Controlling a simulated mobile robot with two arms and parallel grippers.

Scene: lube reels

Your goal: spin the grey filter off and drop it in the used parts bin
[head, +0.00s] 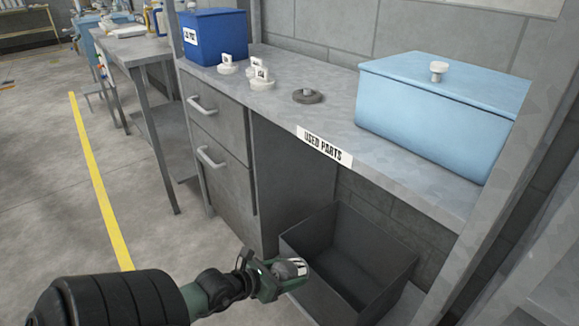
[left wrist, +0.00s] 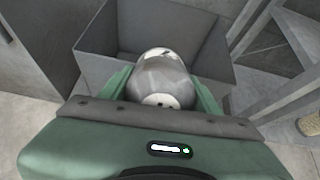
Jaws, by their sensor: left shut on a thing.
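The grey filter (head: 288,268) is a rounded grey can with a white patch, held between the fingers of my left gripper (head: 280,277). It also shows in the left wrist view (left wrist: 160,80), gripped between the two green fingers (left wrist: 160,90). The used parts bin (head: 401,271) is a dark open-topped box below the bench, under the "USED PARTS" label (head: 325,144). The gripper and filter are at the bin's left rim in the head view. In the left wrist view the bin (left wrist: 98,68) opens beyond the filter. The visible bin interior looks empty. My right gripper is not in view.
The grey workbench (head: 385,165) overhangs the bin. On it stand a light blue lidded box (head: 430,115), a dark blue box (head: 214,38), small white labelled pieces (head: 262,80) and a dark round part (head: 307,96). Drawers (head: 215,125) stand left of the bin.

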